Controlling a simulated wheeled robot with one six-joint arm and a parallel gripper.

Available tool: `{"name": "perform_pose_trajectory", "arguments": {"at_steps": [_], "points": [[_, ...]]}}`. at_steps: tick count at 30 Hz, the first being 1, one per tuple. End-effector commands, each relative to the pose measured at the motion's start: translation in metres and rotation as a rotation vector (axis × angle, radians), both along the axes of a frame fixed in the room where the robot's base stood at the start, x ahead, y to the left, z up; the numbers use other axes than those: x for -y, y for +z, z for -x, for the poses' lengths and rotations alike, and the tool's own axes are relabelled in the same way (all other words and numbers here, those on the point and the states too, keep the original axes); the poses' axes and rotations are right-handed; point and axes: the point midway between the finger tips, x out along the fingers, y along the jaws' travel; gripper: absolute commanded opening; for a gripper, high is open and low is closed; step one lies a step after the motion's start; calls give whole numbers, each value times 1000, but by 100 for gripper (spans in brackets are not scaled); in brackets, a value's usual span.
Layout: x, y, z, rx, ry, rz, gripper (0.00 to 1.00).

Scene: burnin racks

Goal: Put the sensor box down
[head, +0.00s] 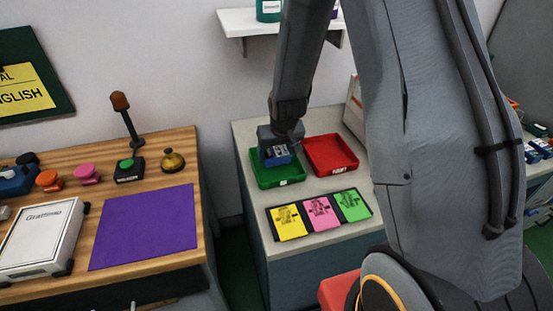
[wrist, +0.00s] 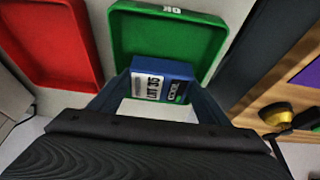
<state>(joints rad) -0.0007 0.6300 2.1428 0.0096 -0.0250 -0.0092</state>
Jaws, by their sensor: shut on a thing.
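The sensor box is a small blue box (wrist: 163,82) with a white label, seen in the wrist view between my gripper's fingers. My gripper (head: 277,150) is shut on it. In the head view the blue box (head: 278,159) shows under my gripper, over the green tray (head: 290,182). In the wrist view the box overlaps the near part of the green tray (wrist: 120,35), which has a white "OK" label on its rim. I cannot tell whether the box touches the tray floor.
A red tray (head: 331,154) lies right of the green tray on the same counter. A black strip with yellow, pink and green cards (head: 320,211) lies in front. A wooden bench (head: 190,145) with a purple mat (head: 145,225) and a bell (head: 172,161) stands left, across a gap.

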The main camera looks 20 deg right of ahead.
Motion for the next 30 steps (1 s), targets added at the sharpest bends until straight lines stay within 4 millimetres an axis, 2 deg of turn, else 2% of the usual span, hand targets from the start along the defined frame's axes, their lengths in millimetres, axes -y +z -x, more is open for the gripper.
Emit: {"name": "perform_pose_trajectory", "arguments": {"at_steps": [6,20,21,23,24,30], "points": [[0,-25,1,-2,0,0,39],[0,-32,0,-1,0,0,39],[0,-32,0,-1,0,0,75],[0,-32,1,-1,0,0,85],[0,-32,1,-1,0,0,89],[0,-32,1,-1,0,0,89]]}}
